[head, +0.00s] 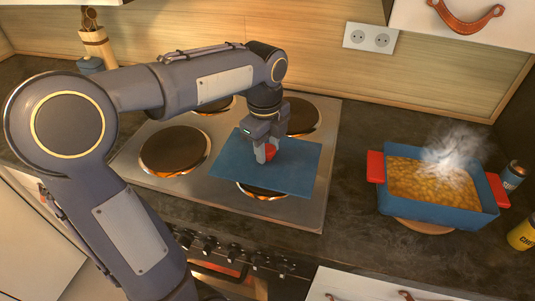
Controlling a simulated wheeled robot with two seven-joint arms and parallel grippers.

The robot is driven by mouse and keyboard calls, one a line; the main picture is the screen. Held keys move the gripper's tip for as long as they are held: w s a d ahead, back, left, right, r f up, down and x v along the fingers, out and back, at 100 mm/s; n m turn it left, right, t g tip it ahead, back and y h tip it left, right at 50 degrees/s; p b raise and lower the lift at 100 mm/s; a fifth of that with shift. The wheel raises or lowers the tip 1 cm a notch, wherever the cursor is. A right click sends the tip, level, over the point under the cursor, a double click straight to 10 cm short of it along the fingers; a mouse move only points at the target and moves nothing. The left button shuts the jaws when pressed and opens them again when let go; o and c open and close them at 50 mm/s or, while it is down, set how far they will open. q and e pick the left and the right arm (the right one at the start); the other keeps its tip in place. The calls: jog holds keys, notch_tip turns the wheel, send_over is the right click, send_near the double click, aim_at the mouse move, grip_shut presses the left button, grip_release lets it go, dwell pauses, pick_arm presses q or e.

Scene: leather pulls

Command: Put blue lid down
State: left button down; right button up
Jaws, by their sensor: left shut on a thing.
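The blue lid (295,168) is a flat rectangular sheet with a red knob (271,152) at its middle. It is over the right part of the stovetop, covering parts of the burners there. My left gripper (265,155) points down and is shut on the red knob. I cannot tell whether the lid touches the stove or hangs just above it. My right gripper is not in view.
A blue dish (440,208) with red handles holds steaming yellow food on a round wooden board (424,226) at the right. A dark can (513,177) and a yellow can (524,234) stand beside it. Bare dark counter (348,190) lies between stove (222,147) and dish.

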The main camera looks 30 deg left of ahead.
pick_arm(q)
jog(key=shift+f, duration=1.1)
jog(key=shift+f, duration=0.1)
jog(key=c, duration=1)
grip_release()
jog(key=shift+o, duration=0.2)
